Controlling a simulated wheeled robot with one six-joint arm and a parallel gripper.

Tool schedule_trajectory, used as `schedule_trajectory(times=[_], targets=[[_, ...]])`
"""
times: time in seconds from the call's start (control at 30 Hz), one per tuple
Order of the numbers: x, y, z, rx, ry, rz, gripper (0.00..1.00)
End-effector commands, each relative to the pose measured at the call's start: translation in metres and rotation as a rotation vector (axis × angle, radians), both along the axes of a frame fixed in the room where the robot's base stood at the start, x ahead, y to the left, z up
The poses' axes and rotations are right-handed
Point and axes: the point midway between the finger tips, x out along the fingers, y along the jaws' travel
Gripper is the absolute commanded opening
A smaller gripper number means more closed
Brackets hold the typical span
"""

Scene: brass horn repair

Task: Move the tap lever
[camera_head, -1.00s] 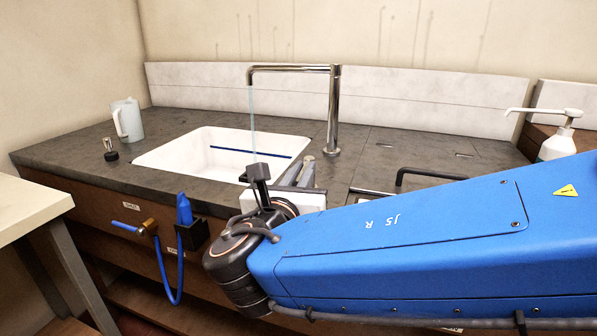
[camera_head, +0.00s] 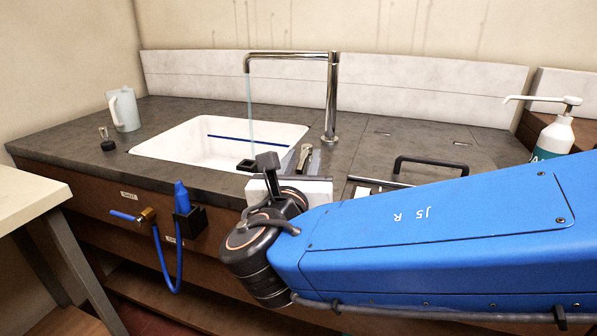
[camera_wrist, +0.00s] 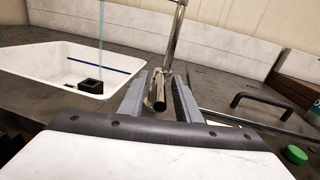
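The chrome tap (camera_head: 332,100) stands behind the sink, and a thin stream of water (camera_head: 250,115) runs from its spout. A short metal lever (camera_wrist: 158,98), at the tap's foot, points towards me in the wrist view. It also shows in the head view (camera_head: 304,157). My gripper (camera_wrist: 160,80) is open, with one grey finger on each side of the lever. I cannot tell whether either finger touches it. In the head view my wrist hides part of the gripper.
The white sink (camera_head: 165,150) lies left of my gripper, with a small black square piece (camera_wrist: 90,87) at its near right. A black handle (camera_head: 430,163) and a soap pump bottle (camera_head: 555,138) stand to the right. A jug (camera_head: 124,108) is far left.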

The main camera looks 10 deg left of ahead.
Motion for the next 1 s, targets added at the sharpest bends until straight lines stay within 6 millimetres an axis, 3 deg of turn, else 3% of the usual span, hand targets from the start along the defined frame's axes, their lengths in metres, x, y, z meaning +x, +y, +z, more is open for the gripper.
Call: schedule_trajectory(times=[0.17,1.0], targets=[[-0.014,0.0,0.0,0.0,-0.001,0.003,0.3],[-0.125,-0.009,0.0,0.001,0.0,0.004,0.3]])
